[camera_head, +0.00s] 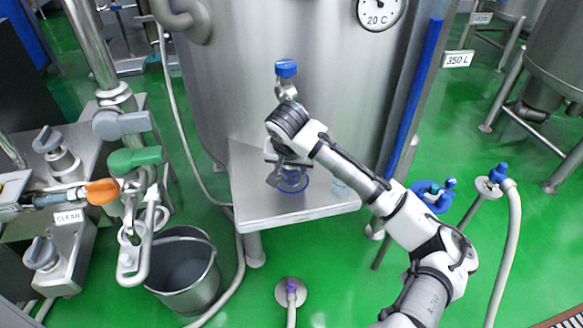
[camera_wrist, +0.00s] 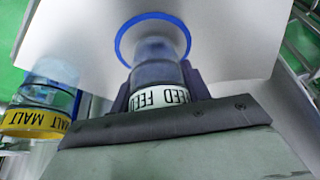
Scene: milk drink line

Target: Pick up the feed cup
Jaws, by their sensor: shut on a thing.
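The feed cup (camera_wrist: 158,72) is a clear, bluish cup with a white band reading FEED, upside down in the wrist view. My gripper (camera_wrist: 160,88) is shut on it, with a dark finger on each side. In the head view my gripper (camera_head: 288,172) points down over the steel shelf (camera_head: 295,212) in front of the tank. The feed cup (camera_head: 291,178) shows there only in part below the gripper. A blue ring (camera_head: 289,191) on the shelf shows around the cup's lower end. I cannot tell whether the cup touches the shelf.
A blue-capped tap (camera_head: 286,72) is on the tank above the shelf. A steel bucket (camera_head: 185,270), a valve bench (camera_head: 50,235) and hoses lie to the left. The shelf's front is clear.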

